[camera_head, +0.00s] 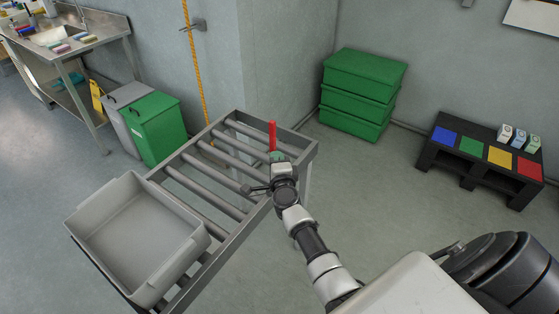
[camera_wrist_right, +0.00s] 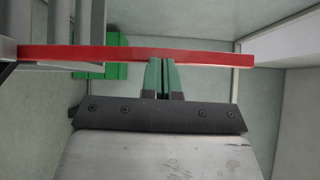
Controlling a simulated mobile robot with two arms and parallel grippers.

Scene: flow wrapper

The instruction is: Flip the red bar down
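The red bar (camera_head: 272,134) stands upright at the far end of the roller conveyor in the head view. In the right wrist view the red bar (camera_wrist_right: 110,53) runs across nearly the full width. My right gripper (camera_head: 276,156) is at the bar's lower part. In the right wrist view its green fingers (camera_wrist_right: 163,62) are together, and their tips overlap the bar's edge. The bar does not visibly pass between them; I cannot tell whether they touch it. My left gripper is not in view.
The roller conveyor (camera_head: 237,212) carries a grey empty tote (camera_head: 88,212) at its near end. Stacked green crates (camera_head: 362,72) stand by the wall. A black table (camera_head: 447,165) with coloured squares is at the right. Green and grey bins (camera_head: 158,128) stand left of the conveyor.

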